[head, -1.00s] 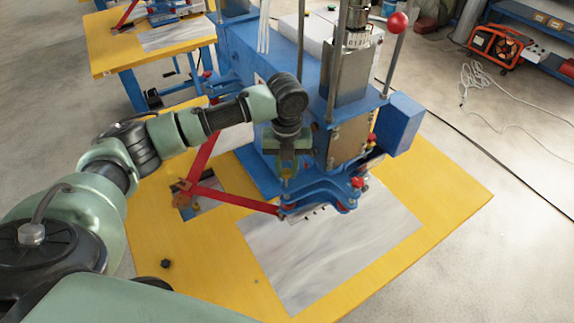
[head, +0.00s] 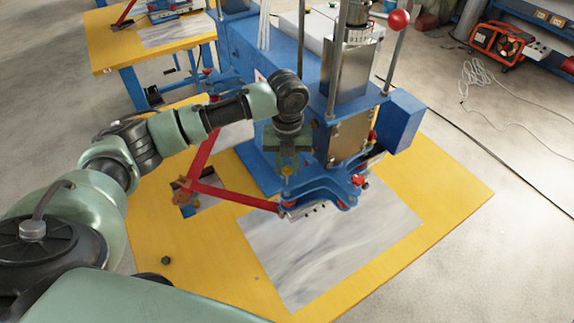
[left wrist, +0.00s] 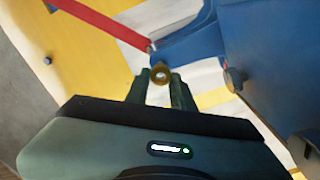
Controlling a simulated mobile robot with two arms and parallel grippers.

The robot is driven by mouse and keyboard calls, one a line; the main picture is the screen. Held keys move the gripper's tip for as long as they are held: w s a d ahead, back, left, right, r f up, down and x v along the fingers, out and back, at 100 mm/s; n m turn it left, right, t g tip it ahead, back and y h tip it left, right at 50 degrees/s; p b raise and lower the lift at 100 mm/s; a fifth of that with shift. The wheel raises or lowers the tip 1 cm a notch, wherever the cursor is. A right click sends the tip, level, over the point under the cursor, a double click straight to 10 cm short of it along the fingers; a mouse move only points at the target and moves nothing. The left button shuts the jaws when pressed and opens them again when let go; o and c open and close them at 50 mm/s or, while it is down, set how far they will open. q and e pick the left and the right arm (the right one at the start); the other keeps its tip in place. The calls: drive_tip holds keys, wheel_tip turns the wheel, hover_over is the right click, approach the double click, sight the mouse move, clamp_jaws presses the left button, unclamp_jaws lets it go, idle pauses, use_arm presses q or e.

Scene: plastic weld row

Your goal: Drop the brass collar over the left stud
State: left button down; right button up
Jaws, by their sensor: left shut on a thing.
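The brass collar (head: 286,171) is a small gold ring under my left gripper (head: 287,167), which is shut on it. In the left wrist view the collar (left wrist: 161,73) shows its round hole between the tips of the two dark green fingers (left wrist: 160,82). My left gripper is above the left part of the blue clamp fixture (head: 325,193), beside the press column. A small dark stud-like tip (left wrist: 149,48) shows just beyond the collar in the left wrist view; I cannot tell whether it is the left stud. My right gripper is not in view.
The press (head: 345,100) stands close on the right of my gripper, with a blue box (head: 398,123) on its side. A red lever (head: 237,198) reaches to the fixture from the left.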

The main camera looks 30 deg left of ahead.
sight(287, 185)
use_arm(q)
drive_tip(key=shift+f, duration=0.1)
drive_tip(key=shift+f, duration=0.9)
drive_tip(key=shift+f, duration=0.2)
idle(0.7)
drive_tip(key=shift+f, duration=0.7)
drive_tip(key=shift+f, duration=0.4)
idle(1.4)
drive_tip(key=c, duration=0.7)
unclamp_jaws()
drive_tip(key=shift+r, duration=0.1)
drive_tip(key=shift+r, duration=3.45)
